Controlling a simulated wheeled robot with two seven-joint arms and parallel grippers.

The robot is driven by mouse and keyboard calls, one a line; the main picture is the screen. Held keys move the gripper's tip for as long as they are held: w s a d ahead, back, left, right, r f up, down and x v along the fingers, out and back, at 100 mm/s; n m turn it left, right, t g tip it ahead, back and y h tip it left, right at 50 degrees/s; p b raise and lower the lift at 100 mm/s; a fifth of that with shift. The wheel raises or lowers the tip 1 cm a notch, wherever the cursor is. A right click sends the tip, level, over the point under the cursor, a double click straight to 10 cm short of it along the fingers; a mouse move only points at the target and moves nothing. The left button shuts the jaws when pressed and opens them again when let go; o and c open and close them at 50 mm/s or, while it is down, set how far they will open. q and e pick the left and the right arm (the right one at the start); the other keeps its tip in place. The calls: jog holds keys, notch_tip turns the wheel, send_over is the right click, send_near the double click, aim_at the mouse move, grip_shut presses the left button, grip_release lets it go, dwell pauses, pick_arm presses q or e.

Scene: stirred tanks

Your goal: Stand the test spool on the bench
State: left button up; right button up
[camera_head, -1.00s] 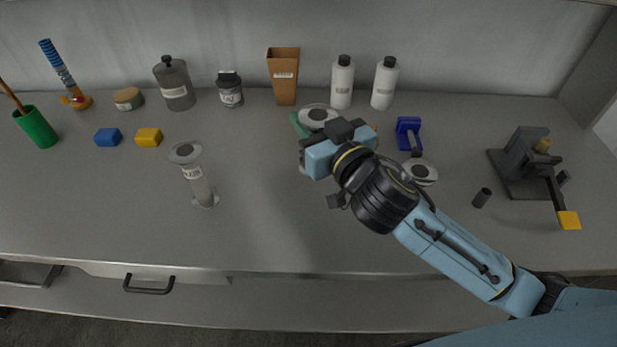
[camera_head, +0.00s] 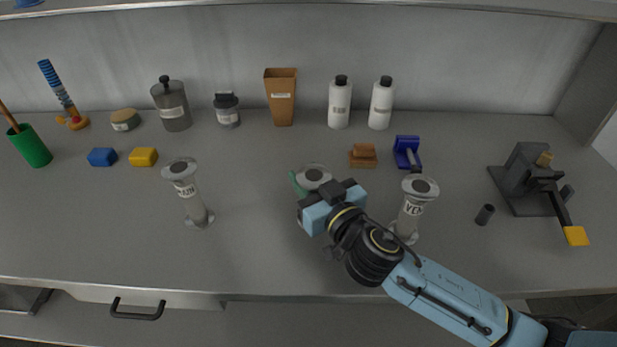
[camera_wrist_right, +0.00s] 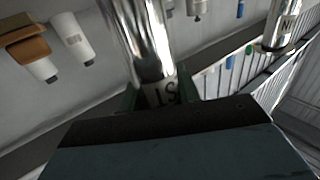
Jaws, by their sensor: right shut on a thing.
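The test spool (camera_head: 313,174) shows in the head view as a pale round flange with a dark centre, just behind my right gripper (camera_head: 308,190). My right gripper is shut on it. The spool looks about upright. Its lower end is hidden behind my gripper in the head view, so I cannot tell whether it touches the bench (camera_head: 265,245). My left gripper is not in view.
A spool marked "VEN" (camera_head: 411,210) stands close to the right, partly behind my arm. Another spool (camera_head: 190,192) stands to the left. A brown block (camera_head: 362,156), a blue holder (camera_head: 406,152) and bottles (camera_head: 339,104) are behind. The bench between the left spool and my gripper is clear.

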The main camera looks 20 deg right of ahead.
jog(key=shift+f, duration=0.1)
jog(key=o, duration=0.6)
jog(key=shift+f, duration=0.1)
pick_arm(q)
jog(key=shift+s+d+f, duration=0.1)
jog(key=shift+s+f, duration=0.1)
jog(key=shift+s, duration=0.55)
pick_arm(e)
jog(key=o, duration=0.5)
jog(key=shift+c, duration=0.2)
jog(key=shift+r, duration=0.2)
jog(key=shift+s+d, duration=0.1)
jog(key=shift+s, duration=0.2)
pick_arm(q)
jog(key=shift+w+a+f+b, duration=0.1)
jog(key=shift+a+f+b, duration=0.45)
jog(key=shift+b, duration=0.15)
pick_arm(e)
jog(key=v, duration=1.1)
jog(key=shift+s, duration=0.25)
